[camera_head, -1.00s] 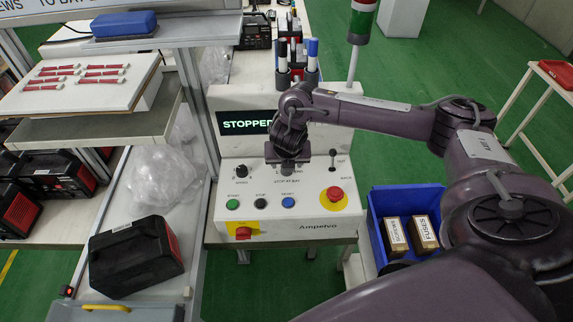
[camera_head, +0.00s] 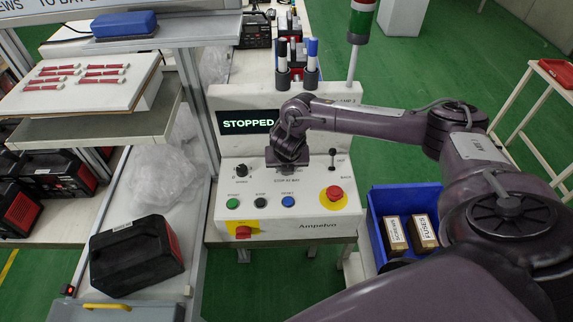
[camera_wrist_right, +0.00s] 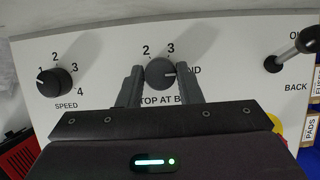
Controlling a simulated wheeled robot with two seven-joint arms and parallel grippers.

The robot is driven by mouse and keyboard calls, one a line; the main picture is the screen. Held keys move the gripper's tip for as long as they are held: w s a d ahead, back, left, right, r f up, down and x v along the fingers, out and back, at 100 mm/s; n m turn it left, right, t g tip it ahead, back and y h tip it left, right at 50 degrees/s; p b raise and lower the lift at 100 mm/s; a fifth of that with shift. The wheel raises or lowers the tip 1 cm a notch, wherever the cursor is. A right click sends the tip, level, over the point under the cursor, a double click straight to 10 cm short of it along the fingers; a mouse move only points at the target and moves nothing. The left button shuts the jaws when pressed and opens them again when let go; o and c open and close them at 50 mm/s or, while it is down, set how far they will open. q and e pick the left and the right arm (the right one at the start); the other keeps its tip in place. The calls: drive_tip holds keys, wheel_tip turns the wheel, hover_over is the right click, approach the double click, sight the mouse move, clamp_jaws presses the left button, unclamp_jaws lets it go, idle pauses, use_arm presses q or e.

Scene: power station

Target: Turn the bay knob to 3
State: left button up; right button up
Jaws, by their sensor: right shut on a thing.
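The bay knob (camera_wrist_right: 160,74) is a round dark knob above the "STOP AT BAY" label on the white control panel (camera_head: 313,215). In the right wrist view, the numbers 2 and 3 and a partly hidden "END" stand around it. Its light mark points right, toward "END". My right gripper (camera_wrist_right: 160,84) is shut on the knob, one finger on each side. In the head view my right gripper (camera_head: 287,165) hides the knob. My left gripper is not in view.
The speed knob (camera_wrist_right: 55,82) is left of the bay knob, and a lever (camera_wrist_right: 291,52) is to the right. Green, black and blue buttons (camera_head: 288,201) and a red mushroom button (camera_head: 334,193) sit below. The display (camera_head: 248,122) reads "STOPPED".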

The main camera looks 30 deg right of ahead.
drive_tip(key=shift+f+n+b, duration=0.2)
drive_tip(key=shift+n+b, duration=0.3)
drive_tip(key=shift+b, duration=0.4)
drive_tip(key=n+y+b, duration=0.1)
drive_tip(key=n+b, duration=0.1)
drive_tip(key=n+y+b, duration=0.1)
drive_tip(key=n+b, duration=0.1)
drive_tip(key=b, duration=0.1)
drive_tip(key=n+b, duration=0.2)
drive_tip(key=b, duration=0.1)
drive_tip(key=shift+d+n+t+y, duration=0.25)
drive_tip(key=shift+n+t+y, duration=0.05)
drive_tip(key=shift+t+y, duration=0.1)
drive_tip(key=shift+n+y+b, duration=0.4)
drive_tip(key=shift+n+b, duration=0.7)
drive_tip(key=shift+r+n+g+y+b, duration=0.2)
drive_tip(key=shift+n+g+y+b, duration=0.15)
drive_tip(key=shift+n+b, duration=0.45)
drive_tip(key=shift+n, duration=0.3)
drive_tip(key=o, duration=1)
drive_tip(key=shift+c, duration=0.2)
